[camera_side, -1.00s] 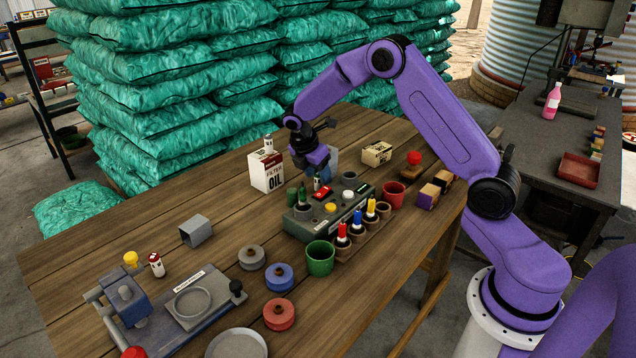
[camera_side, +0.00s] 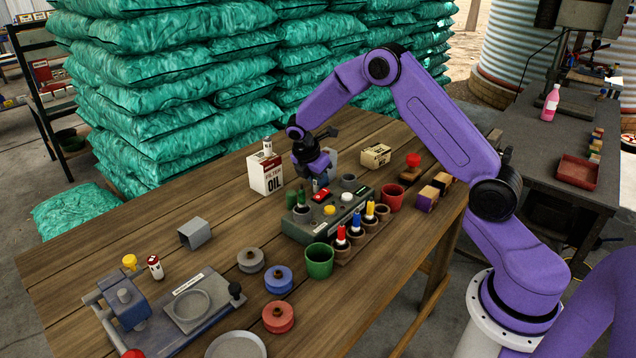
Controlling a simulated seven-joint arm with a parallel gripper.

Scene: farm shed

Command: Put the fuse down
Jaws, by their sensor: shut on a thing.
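My gripper (camera_side: 316,178) points down just above the back left of a grey-green device box (camera_side: 322,222). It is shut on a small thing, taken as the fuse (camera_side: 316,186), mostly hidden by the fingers. Only a small part shows below them, and I cannot tell whether it touches the box. The box carries green posts (camera_side: 301,197), a red piece (camera_side: 321,195), a yellow button (camera_side: 330,210) and a white button (camera_side: 346,197). In front of the box, a brown rack (camera_side: 362,237) holds upright pieces with red, blue and yellow tops.
A green cup (camera_side: 319,261) and a red cup (camera_side: 392,197) stand beside the rack. A filter oil box (camera_side: 266,174) is left of my gripper. A cardboard box (camera_side: 376,156) is behind. The wooden table (camera_side: 120,235) has clear room at the left.

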